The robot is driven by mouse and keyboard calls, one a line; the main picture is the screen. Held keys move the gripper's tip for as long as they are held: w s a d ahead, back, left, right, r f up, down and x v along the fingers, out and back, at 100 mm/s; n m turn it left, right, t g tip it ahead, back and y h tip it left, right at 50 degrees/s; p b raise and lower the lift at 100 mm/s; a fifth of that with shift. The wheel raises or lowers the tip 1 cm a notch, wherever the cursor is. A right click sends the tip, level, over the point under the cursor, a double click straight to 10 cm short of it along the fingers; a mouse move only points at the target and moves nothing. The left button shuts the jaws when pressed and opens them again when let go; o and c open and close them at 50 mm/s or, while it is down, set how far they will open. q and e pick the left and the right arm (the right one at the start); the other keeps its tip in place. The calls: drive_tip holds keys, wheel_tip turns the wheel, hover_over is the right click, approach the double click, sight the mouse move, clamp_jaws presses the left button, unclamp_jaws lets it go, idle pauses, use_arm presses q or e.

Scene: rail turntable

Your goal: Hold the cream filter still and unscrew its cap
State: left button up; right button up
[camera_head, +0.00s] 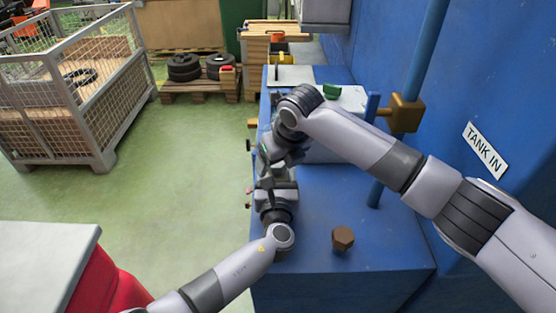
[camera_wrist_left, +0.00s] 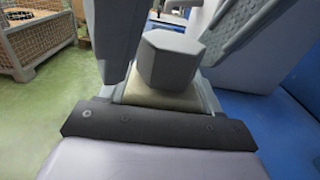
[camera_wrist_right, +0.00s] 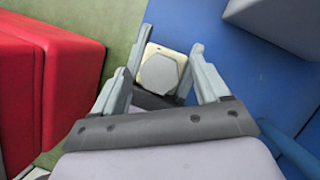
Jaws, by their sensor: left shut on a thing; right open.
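The cream filter (camera_wrist_right: 149,55) shows in the right wrist view with a grey six-sided cap (camera_wrist_right: 159,74) on it. In the left wrist view, the cream body (camera_wrist_left: 160,96) sits between the fingers of my left gripper (camera_wrist_left: 160,92), which is shut on it below the grey cap (camera_wrist_left: 165,62). My right gripper (camera_wrist_right: 168,62) is open, with one finger on each side of the cap; I cannot tell whether they touch it. In the head view, my left gripper (camera_head: 274,182) and right gripper (camera_head: 272,155) are close together and hide the filter.
A blue bench (camera_head: 330,270) carries a brown hexagonal piece (camera_head: 343,238). A brass block (camera_head: 404,114) and a blue pipe stand beside my right arm. A small green piece (camera_head: 331,91) lies farther back. A red cabinet (camera_head: 110,285) is at lower left; green floor between is clear.

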drive_tip(key=shift+r, duration=0.15)
drive_tip(key=shift+r, duration=1.9)
drive_tip(key=m+h, duration=0.1)
drive_tip(key=m, duration=0.2)
drive_tip(key=m+h, duration=0.1)
drive_tip(key=m, duration=0.2)
drive_tip(key=shift+a+t, duration=0.2)
drive_tip(key=shift+t, duration=0.1)
drive_tip(key=m+h, duration=0.1)
drive_tip(key=m, duration=0.2)
drive_tip(key=shift+a, duration=0.1)
drive_tip(key=m+h, duration=0.1)
drive_tip(key=m, duration=0.2)
drive_tip(key=shift+f, duration=0.1)
